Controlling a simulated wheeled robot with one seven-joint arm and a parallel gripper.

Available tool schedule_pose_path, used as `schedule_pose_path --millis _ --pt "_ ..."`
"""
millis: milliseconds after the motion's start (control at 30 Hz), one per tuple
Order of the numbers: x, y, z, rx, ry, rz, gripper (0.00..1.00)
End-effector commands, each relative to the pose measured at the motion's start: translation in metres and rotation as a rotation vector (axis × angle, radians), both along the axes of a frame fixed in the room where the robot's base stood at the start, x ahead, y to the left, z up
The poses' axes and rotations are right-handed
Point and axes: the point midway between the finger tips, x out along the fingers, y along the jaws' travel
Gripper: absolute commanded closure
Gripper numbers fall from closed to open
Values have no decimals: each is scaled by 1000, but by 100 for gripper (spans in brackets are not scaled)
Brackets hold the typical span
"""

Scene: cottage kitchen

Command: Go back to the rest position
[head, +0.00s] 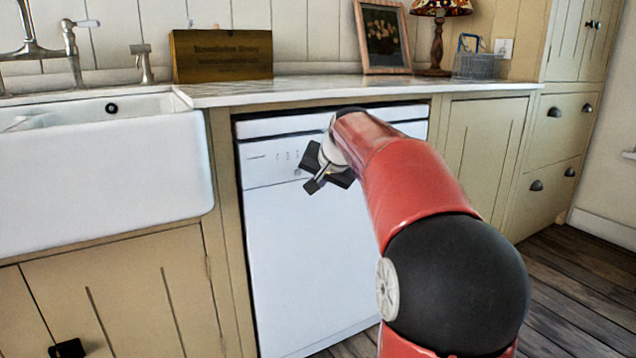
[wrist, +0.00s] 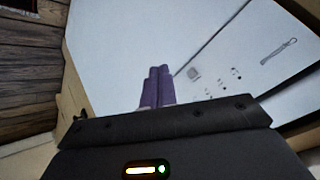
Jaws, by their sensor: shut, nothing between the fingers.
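My gripper (head: 314,186) is in front of the upper part of a white dishwasher (head: 300,270) in the head view. My red arm reaches in from the lower right. In the wrist view the two fingers (wrist: 157,85) lie side by side, shut and empty. Behind them the dishwasher front (wrist: 125,45) shows tilted, with its buttons to the right of the fingertips. The dishwasher door looks closed. I cannot tell how far the fingertips are from the door.
A white sink (head: 100,180) stands to the left. The countertop (head: 290,92) above carries a wooden box (head: 221,55), a framed picture (head: 383,36), a lamp (head: 438,30) and a wire basket (head: 474,65). Cabinets flank the dishwasher. Wooden floor (head: 575,285) is clear at the right.

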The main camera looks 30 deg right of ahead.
Motion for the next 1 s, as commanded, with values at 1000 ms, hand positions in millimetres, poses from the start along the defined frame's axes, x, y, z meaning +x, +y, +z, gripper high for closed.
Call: schedule_pose_path --millis 1000 --pt "-263 174 -11 -344 253 460 100"
